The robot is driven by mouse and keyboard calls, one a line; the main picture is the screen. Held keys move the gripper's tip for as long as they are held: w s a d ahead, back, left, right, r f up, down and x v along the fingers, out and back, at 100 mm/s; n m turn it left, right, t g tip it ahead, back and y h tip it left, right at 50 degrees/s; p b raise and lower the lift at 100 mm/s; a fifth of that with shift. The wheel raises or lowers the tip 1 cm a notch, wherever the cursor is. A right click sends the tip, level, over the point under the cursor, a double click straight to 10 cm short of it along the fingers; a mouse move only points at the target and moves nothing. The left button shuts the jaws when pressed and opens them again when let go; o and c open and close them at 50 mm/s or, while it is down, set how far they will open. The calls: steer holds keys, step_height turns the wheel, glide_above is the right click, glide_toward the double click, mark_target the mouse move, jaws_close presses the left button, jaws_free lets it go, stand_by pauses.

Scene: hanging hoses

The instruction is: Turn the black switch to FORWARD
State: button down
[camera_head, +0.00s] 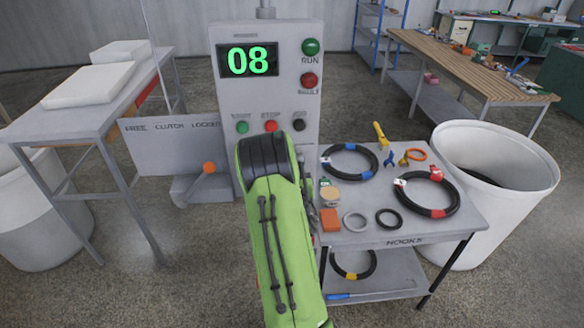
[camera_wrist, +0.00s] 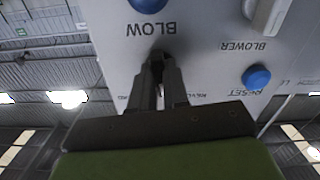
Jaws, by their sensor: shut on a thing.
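In the wrist view, my gripper (camera_wrist: 158,75) points at a grey control panel, its two dark fingers close together. It is shut on a small dark part, which looks like the black switch (camera_wrist: 157,57). The fingers cover most of the switch, so its pointing direction cannot be read. Partly covered lettering shows beside the fingers, and FORWARD cannot be read. In the head view, my green arm reaches to the front of the grey machine (camera_head: 305,60) and hides my gripper and the switch.
Blue buttons, one labelled RESET (camera_wrist: 257,76), and a grey lever (camera_wrist: 270,14) flank my fingers. A hose table (camera_head: 400,229) and a white bin (camera_head: 500,200) stand to the right. A lever board (camera_head: 172,150) is to the left.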

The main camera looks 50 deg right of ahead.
steer(key=shift+m, duration=0.7)
steer(key=c, duration=1.1)
jaws_free()
steer(key=shift+f, duration=0.1)
